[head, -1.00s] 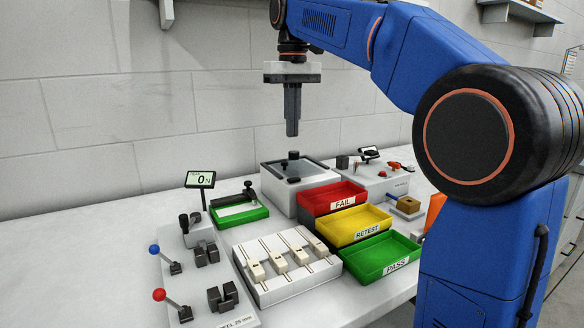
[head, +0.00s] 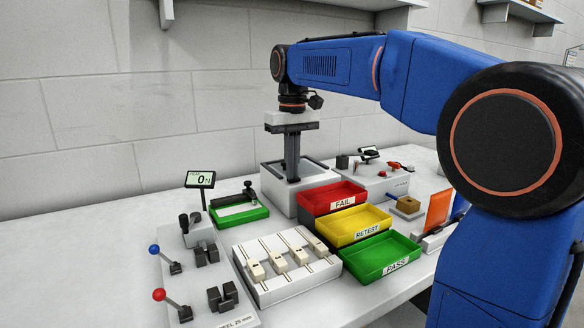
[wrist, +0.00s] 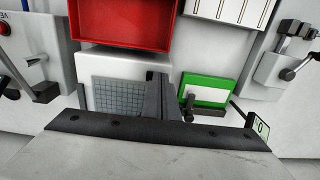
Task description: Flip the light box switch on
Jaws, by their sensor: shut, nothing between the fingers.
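A white box with a dark-framed top (head: 279,200) stands at the back middle of the bench. I take it for the light box. In the wrist view its top carries a grey gridded panel (wrist: 115,96). My gripper (head: 293,178) points straight down over this box, shut and empty, its tips close to the top. I cannot tell whether they touch it. In the wrist view the fingers (wrist: 157,82) stand beside the right side of the gridded panel. The dark knob on the box top is hidden behind my fingers, and I cannot make out a switch or its position.
Red FAIL (head: 333,197), yellow RETEST (head: 353,224) and green PASS (head: 381,256) trays stand in front and right. A green-framed pad (head: 240,214) is close left. Beyond it stands a display (head: 200,180). A fixture with several white pieces (head: 285,266) lies in front.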

